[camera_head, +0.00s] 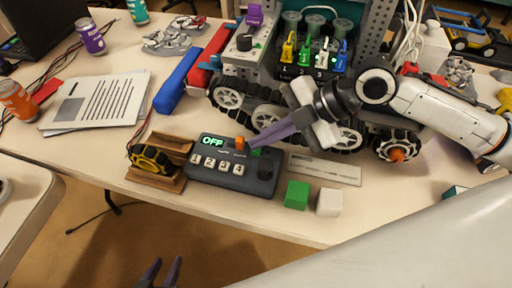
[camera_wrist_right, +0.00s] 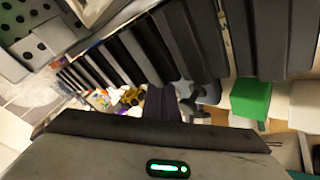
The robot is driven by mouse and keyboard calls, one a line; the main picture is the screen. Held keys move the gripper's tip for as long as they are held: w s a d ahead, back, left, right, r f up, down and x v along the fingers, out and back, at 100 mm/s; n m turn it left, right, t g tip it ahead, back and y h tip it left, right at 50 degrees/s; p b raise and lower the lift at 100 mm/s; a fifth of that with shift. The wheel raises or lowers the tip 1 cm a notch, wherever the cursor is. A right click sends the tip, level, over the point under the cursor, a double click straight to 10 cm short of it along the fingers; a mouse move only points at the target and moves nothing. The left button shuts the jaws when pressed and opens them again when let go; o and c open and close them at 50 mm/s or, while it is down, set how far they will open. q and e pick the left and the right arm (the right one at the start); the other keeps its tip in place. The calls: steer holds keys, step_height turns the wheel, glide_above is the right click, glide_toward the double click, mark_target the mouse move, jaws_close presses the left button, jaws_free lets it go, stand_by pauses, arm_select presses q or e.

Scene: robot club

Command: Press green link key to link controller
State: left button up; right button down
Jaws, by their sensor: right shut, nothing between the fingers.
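The controller (camera_head: 225,180) is a dark grey box near the table's front edge. Its lit display (camera_head: 213,141) reads OFF in green. It has white numbered keys, an orange switch (camera_head: 240,143) and a dark knob (camera_head: 265,172). The green link key (camera_head: 256,152) is a small green patch at its upper right, partly hidden by my fingers. My right gripper (camera_head: 252,143) is shut and empty, its purple fingertips at or just above that key; contact cannot be told. Its fingers also show in the right wrist view (camera_wrist_right: 162,104). My left gripper (camera_head: 160,270) is open, below the table edge.
A green cube (camera_head: 297,195) and a white cube (camera_head: 329,202) stand right of the controller. A tracked robot (camera_head: 270,105) is behind. A ruler-like plate (camera_head: 325,171) lies near the cubes.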

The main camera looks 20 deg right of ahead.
mark_target(262, 152)
steer(key=shift+f, duration=0.4)
stand_by(0.5)
steer(key=shift+r, duration=0.1)
steer(key=shift+r+p, duration=0.75)
steer(key=shift+p, duration=0.05)
steer(key=shift+r, duration=0.2)
step_height(262, 152, up, 5)
steer(key=p, duration=0.4)
steer(key=shift+f+p, duration=0.2)
steer(key=shift+p, duration=0.2)
